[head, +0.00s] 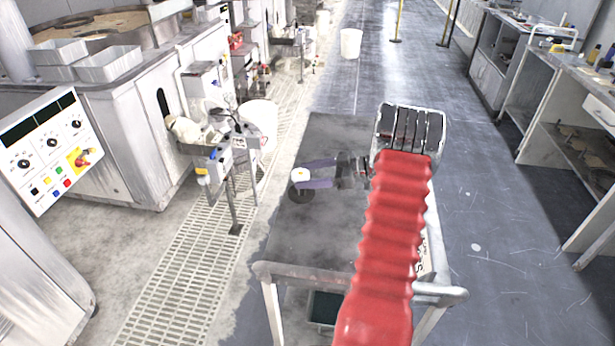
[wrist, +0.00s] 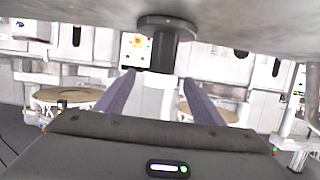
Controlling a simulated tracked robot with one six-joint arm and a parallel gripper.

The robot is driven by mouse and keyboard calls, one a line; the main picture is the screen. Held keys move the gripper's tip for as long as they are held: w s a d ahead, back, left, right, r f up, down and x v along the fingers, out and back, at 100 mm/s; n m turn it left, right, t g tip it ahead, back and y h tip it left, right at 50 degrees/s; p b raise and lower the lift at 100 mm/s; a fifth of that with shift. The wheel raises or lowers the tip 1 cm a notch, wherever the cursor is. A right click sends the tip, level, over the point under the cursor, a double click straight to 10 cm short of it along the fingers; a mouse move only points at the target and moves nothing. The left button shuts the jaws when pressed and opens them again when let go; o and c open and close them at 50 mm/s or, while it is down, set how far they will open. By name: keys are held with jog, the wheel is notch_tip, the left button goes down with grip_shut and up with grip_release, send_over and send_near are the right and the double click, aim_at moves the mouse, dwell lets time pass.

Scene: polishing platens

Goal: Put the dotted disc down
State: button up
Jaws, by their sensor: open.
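A small pale round piece (head: 300,174) with a yellowish mark on top shows in the head view between my fingertips. It may be the dotted disc; I cannot make out its dots. A dark round base (head: 300,193) shows just below it. In the wrist view a white body (wrist: 157,97) stands between my fingers, in line with a dark flanged post (wrist: 168,42) that meets a grey surface. My gripper (head: 313,174) reaches left from my arm, its purple fingers open, one on each side of the piece. I cannot tell whether they touch it.
A floor grating (head: 185,265) runs in front. Another bucket (head: 350,43) stands farther back. A workbench (head: 560,100) lines the right. Floor between is mostly clear.

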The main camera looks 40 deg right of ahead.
jog(key=v, duration=0.7)
jog(key=shift+s, duration=0.2)
jog(key=shift+r, duration=0.1)
dwell(0.4)
jog(key=a+r+m+g+h, duration=0.1)
jog(key=a+r+g, duration=0.35)
jog(key=a, duration=0.75)
jog(key=a+r+m+g+h, duration=0.1)
jog(key=a+r+g, duration=0.35)
jog(key=a, duration=0.85)
jog(key=s+a+r+m+t+h, duration=0.1)
jog(key=s+a+r+m+h, duration=0.1)
jog(key=s+a, duration=0.6)
jog(key=s+a+r+m+t+h, duration=0.2)
jog(key=s+a+r+m+h, duration=0.1)
jog(key=s+a, duration=0.6)
jog(key=shift+a+r+m+h, duration=0.3)
jog(key=shift+a+r+h, duration=0.15)
jog(key=shift+r+h, duration=0.4)
jog(key=shift+s+f, duration=0.15)
jog(key=shift+c, duration=0.2)
